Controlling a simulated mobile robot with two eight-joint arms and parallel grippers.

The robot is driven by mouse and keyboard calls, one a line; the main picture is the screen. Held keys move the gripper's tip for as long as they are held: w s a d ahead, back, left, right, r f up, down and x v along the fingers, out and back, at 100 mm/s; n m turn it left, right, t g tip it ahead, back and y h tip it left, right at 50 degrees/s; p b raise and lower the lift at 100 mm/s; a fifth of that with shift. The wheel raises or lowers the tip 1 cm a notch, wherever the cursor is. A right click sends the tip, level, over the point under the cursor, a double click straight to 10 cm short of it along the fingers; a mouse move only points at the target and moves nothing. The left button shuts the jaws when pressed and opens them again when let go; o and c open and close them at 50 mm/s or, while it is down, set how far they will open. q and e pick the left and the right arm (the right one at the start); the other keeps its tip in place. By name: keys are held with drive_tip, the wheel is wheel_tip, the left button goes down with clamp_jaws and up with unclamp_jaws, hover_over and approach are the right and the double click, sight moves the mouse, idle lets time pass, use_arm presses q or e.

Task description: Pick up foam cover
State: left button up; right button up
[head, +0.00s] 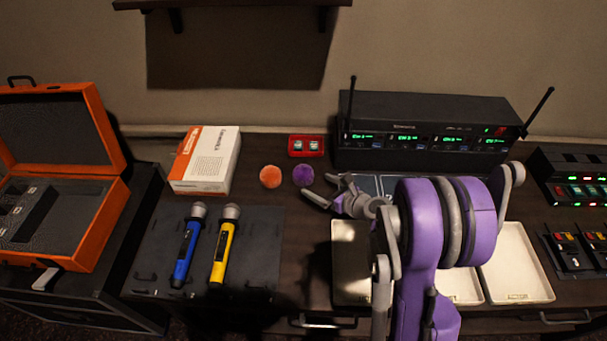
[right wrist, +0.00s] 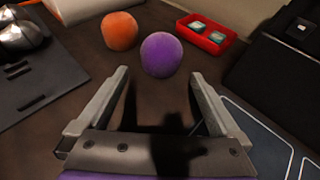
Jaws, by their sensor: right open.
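Two round foam covers lie side by side on the dark desk. The orange foam cover (head: 270,176) is on the left and the purple foam cover (head: 303,175) is on the right. In the right wrist view the purple cover (right wrist: 161,54) sits ahead of the gap between my fingers, and the orange cover (right wrist: 118,31) is beyond the left finger. My right gripper (head: 322,189) is open and empty, just short of the purple cover and apart from it. It also shows in the right wrist view (right wrist: 162,82). My left gripper is not in view.
A red tray (head: 321,147) with small items stands behind the purple cover. A white and orange box (head: 205,160) is left of the covers. Blue (head: 187,247) and yellow (head: 222,250) microphones lie on a dark mat (head: 262,238). A black receiver rack (head: 428,158) stands behind my right arm.

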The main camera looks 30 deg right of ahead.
sight(309, 181)
drive_tip(key=x, duration=0.3)
drive_tip(key=shift+w, duration=0.15)
drive_tip(key=x, duration=0.3)
drive_tip(key=r+p+x, duration=0.1)
drive_tip(key=x, duration=0.1)
drive_tip(key=shift+w+f, duration=0.1)
drive_tip(key=shift+w, duration=0.2)
drive_tip(key=shift+s, duration=0.1)
drive_tip(key=c, duration=1.2)
